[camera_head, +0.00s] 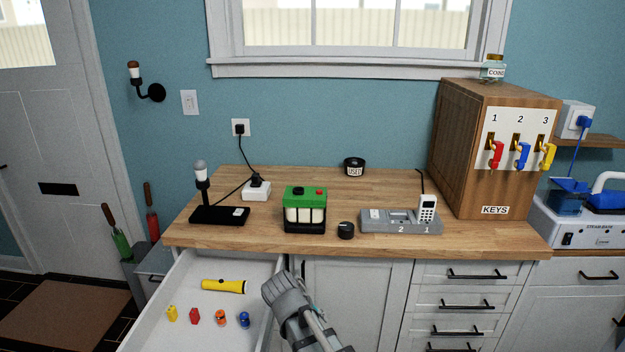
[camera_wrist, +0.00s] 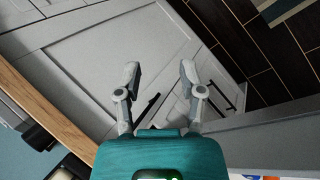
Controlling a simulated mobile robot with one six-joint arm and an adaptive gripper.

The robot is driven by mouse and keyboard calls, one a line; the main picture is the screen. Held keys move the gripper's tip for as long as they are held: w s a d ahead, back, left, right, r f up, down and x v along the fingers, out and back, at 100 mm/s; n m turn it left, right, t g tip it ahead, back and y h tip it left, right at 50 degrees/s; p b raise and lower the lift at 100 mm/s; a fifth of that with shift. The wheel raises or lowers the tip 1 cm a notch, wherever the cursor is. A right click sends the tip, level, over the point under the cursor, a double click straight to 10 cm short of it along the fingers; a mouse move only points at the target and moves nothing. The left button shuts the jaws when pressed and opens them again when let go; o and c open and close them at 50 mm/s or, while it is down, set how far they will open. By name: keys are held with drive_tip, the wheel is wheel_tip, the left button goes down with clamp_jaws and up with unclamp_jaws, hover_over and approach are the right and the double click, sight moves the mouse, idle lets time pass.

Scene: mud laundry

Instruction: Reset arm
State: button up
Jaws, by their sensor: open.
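My arm rises from the bottom of the head view, in front of the cabinet doors and just right of the open drawer (camera_head: 150,330). In the wrist view my gripper (camera_wrist: 160,75) has its two fingers spread apart with nothing between them. It faces the white cabinet fronts (camera_wrist: 85,60) and the dark floor. The gripper's fingertips cannot be made out in the head view.
The open drawer holds a yellow flashlight (camera_head: 223,286) and several small coloured items. The wooden counter (camera_head: 330,180) bears a black lamp base (camera_head: 218,215), a green-topped box (camera_head: 305,196), a grey dock (camera_head: 385,222) and a wooden key cabinet (camera_head: 465,150).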

drive_tip(key=s+d+f+m+g+y+b, duration=0.1)
drive_tip(key=s+d+f+m+y+b, duration=0.2)
drive_tip(key=d+f+b, duration=0.6)
drive_tip(key=s+d+f+m+g+y+b, duration=0.2)
drive_tip(key=d+f+m+b, duration=0.2)
drive_tip(key=d+f+b, duration=0.5)
wheel_tip(320, 180, up, 26)
drive_tip(key=a+p, duration=0.2)
drive_tip(key=p, duration=2.6)
drive_tip(key=shift+p, duration=0.4)
drive_tip(key=shift+w+a+f, duration=0.1)
idle(1.8)
